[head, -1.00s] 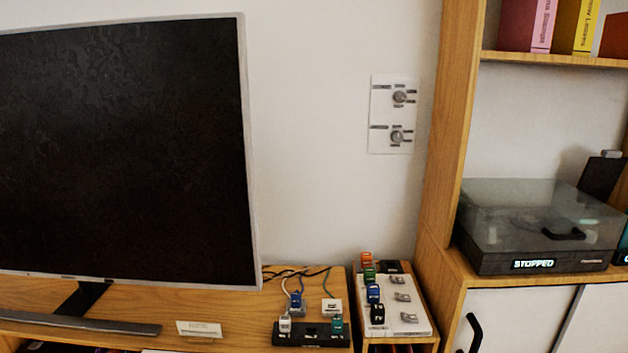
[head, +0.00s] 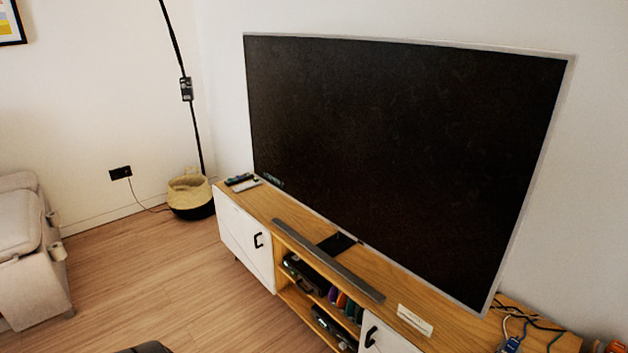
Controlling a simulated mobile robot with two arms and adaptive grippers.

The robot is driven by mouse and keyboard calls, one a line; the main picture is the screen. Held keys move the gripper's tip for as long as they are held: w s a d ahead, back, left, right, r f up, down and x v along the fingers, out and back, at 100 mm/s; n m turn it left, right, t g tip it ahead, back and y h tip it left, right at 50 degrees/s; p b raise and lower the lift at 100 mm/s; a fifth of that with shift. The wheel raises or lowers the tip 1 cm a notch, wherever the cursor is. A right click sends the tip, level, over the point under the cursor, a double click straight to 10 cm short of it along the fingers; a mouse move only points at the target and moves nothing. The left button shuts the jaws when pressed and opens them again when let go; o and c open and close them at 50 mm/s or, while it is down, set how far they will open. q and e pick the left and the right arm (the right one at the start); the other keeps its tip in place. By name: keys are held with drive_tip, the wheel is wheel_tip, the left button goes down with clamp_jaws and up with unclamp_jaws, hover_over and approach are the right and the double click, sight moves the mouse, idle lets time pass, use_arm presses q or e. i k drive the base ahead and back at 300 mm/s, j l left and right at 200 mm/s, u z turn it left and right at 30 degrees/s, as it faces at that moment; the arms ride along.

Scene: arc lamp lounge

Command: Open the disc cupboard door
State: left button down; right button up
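A wooden TV console (head: 262,207) stands along the wall in the head view. Its left white door (head: 240,235) has a black handle (head: 259,240) and looks shut. A second white door (head: 390,342) with a black handle (head: 370,336) is at the bottom edge, partly cut off. Open shelves between them hold dark devices and several coloured cases (head: 340,300). I cannot tell which door is the disc cupboard's. Neither gripper can be made out in the view.
A large TV (head: 400,150) and a soundbar (head: 325,258) stand on the console. Remotes (head: 241,181) lie at its left end. A woven basket (head: 190,196), a lamp pole (head: 194,125) and a sofa (head: 25,245) are left. Wood floor (head: 150,270) between is clear.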

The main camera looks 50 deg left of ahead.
sight(247, 238)
drive_tip(key=u, duration=2.05)
